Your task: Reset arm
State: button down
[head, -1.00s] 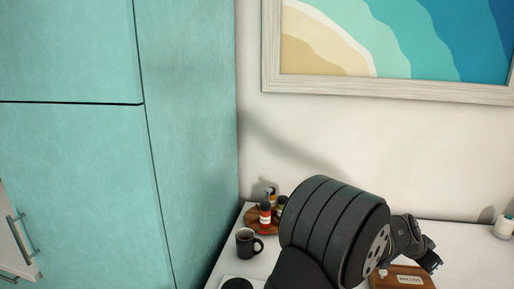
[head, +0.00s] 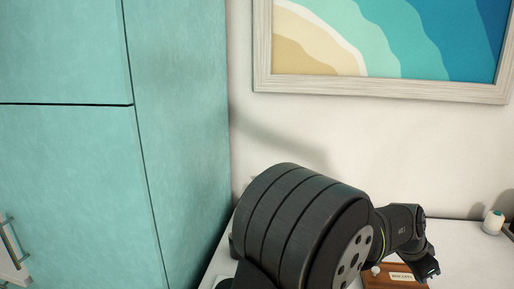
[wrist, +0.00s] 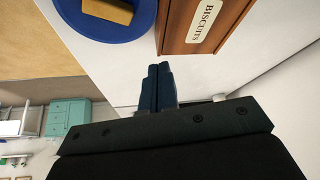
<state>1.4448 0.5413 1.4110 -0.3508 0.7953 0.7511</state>
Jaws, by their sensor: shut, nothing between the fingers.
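My gripper (head: 430,268) is at the lower right of the head view, at the end of my dark arm, close to the wooden box marked "BISCUITS" (head: 383,276). In the wrist view my gripper's two dark blue fingers (wrist: 159,70) are together with nothing between them. The box (wrist: 203,24) shows just beyond the fingertips there; I cannot tell whether they touch it. My arm hides much of the counter in the head view.
A blue round dish (wrist: 146,14) with a tan piece (wrist: 108,10) in it lies beside the box. The white counter (head: 457,258) is bare right of my gripper. A small white jar (head: 493,222) stands at the far right. A tall teal cabinet (head: 180,150) rises at left.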

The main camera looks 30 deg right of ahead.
jog(key=shift+s+a+f+y, duration=0.5)
jog(key=shift+s+f, duration=0.1)
jog(key=c, duration=0.9)
grip_release()
jog(key=shift+c, duration=0.2)
jog(key=o, duration=0.3)
jog(key=shift+w+a+r, duration=0.1)
jog(key=shift+w+r, duration=0.05)
jog(key=shift+r, duration=0.05)
jog(key=o, duration=0.6)
jog(key=w+a+r, duration=0.2)
jog(key=w+a+r+m+y, duration=0.1)
jog(key=a+r, duration=0.1)
jog(key=r, duration=0.1)
jog(key=w+a+r+m+t, duration=0.1)
jog(key=w+a+r, duration=0.1)
jog(key=shift+w+a+r, duration=0.2)
jog(key=shift+w+r, duration=0.05)
jog(key=shift+w, duration=0.05)
jog(key=shift+o, duration=0.2)
jog(key=w+a+r+m+t+y, duration=0.1)
jog(key=w+a+r+y, duration=0.15)
jog(key=a+r, duration=0.35)
jog(key=w+a+r+m+y, duration=0.1)
jog(key=w+a+r, duration=0.3)
jog(key=a, duration=0.4)
notch_tip(320, 180, down, 10)
jog(key=shift+d+r, duration=0.15)
jog(key=shift+r, duration=0.1)
